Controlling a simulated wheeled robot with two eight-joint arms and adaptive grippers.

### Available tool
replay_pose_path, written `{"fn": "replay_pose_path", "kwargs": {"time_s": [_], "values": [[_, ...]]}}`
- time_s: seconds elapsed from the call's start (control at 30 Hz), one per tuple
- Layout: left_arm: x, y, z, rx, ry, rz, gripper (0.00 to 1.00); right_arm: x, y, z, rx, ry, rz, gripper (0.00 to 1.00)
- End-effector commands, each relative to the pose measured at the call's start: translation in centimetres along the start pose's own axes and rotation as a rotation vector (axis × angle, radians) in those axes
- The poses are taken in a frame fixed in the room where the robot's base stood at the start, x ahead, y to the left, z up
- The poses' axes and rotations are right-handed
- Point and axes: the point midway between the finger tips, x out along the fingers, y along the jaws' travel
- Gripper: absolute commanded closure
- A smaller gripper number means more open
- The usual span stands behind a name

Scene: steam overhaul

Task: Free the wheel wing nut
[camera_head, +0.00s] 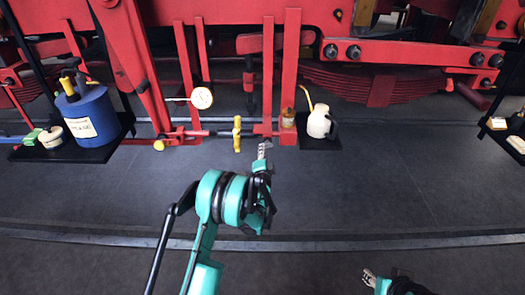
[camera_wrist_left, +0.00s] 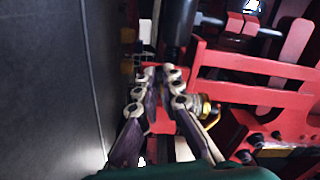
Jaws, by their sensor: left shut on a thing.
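My left gripper (camera_head: 263,149) reaches up to the foot of a red upright post (camera_head: 267,75) in the head view. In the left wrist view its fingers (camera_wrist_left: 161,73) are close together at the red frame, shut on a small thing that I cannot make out. I cannot identify the wheel wing nut for certain; the fingers may hide it. A yellow upright handle (camera_head: 237,133) stands left of the gripper, apart from it. My right gripper (camera_head: 369,277) is low in the head view, away from the frame; its finger gap is too small to read.
A dial gauge (camera_head: 202,98) stands left of the posts. A cream oil can (camera_head: 319,124) stands on a dark plate to the right. A blue can (camera_head: 88,112) stands on the left shelf (camera_head: 100,153). A black cylinder (camera_wrist_left: 178,28) lies beyond the fingertips. Floor in front is clear.

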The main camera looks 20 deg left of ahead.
Motion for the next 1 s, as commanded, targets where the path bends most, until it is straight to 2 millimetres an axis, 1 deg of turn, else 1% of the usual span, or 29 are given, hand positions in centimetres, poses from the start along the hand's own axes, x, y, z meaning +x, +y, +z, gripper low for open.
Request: {"fn": "replay_pose_path", "kwargs": {"time_s": [0.37, 0.4, 0.47, 0.8, 0.87, 1.0], "values": [[0.1, 0.0, -0.2, -0.003, 0.003, 0.001, 1.0, 0.0, 0.0, 0.0, 0.0, 0.0, 0.0, 0.6], [0.1, 0.0, -0.2, -0.003, 0.003, 0.001, 0.88, 0.0, 0.0, 0.0, 0.0, 0.0, 0.0, 0.6], [0.1, 0.0, -0.2, -0.003, 0.003, 0.001, 0.72, 0.0, 0.0, 0.0, 0.0, 0.0, 0.0, 0.6], [-0.2, 0.0, -0.1, -0.003, 0.001, 0.0, 0.72, 0.0, 0.0, 0.0, 0.0, 0.0, 0.0, 0.6], [-0.7, 0.0, -0.1, -0.003, 0.002, 0.001, 0.72, 0.0, 0.0, 0.0, 0.0, 0.0, 0.0, 0.6], [-3.0, 0.0, -0.2, -0.003, 0.003, 0.001, 0.72, 0.0, 0.0, 0.0, 0.0, 0.0, 0.0, 0.6]]}}
